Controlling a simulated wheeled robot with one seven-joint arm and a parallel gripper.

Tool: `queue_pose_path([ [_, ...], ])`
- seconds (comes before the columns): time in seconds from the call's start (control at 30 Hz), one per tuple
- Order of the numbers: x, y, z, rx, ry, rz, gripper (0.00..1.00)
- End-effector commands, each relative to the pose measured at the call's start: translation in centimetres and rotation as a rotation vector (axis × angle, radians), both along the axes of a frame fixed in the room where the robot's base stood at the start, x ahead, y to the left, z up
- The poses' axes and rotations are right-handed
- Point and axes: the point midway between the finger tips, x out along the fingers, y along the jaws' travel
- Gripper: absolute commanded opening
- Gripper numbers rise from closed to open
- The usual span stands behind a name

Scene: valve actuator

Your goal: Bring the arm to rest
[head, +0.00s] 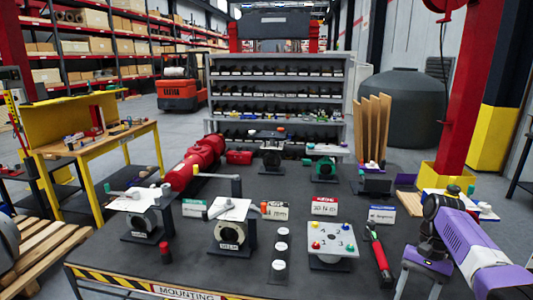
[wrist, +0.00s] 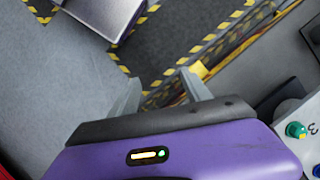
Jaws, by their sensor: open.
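My arm (head: 478,240), purple and dark grey, reaches in from the right edge of the head view, over the right front of the table (head: 120,252). My gripper (wrist: 158,80) shows in the wrist view with its two grey fingers spread apart and nothing between them. It points down toward the grey floor and a yellow-and-black striped edge. In the head view its fingertips cannot be made out clearly.
A white panel with coloured knobs (head: 330,240) and a red-and-black tool (head: 378,255) lie left of my arm. Valve units (head: 232,222) stand farther left. A red column (head: 468,90) rises behind my arm. A green knob (wrist: 296,130) shows at the wrist view's right edge.

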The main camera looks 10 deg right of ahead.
Motion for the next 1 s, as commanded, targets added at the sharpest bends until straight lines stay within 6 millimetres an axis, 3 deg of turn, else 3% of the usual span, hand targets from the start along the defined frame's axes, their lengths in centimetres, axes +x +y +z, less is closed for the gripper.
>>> queue_pose_path([
  [0.27, 0.6, 2.5, -5.3, -0.008, -0.064, 0.046, 0.56],
  [0.47, 1.0, 5.5, -11.0, -0.014, -0.143, 0.091, 0.56],
  [0.8, -1.1, 14.8, -24.4, -0.033, -0.390, 0.191, 0.56],
  [1.0, -4.4, 19.9, -30.0, -0.052, -0.547, 0.227, 0.56],
])
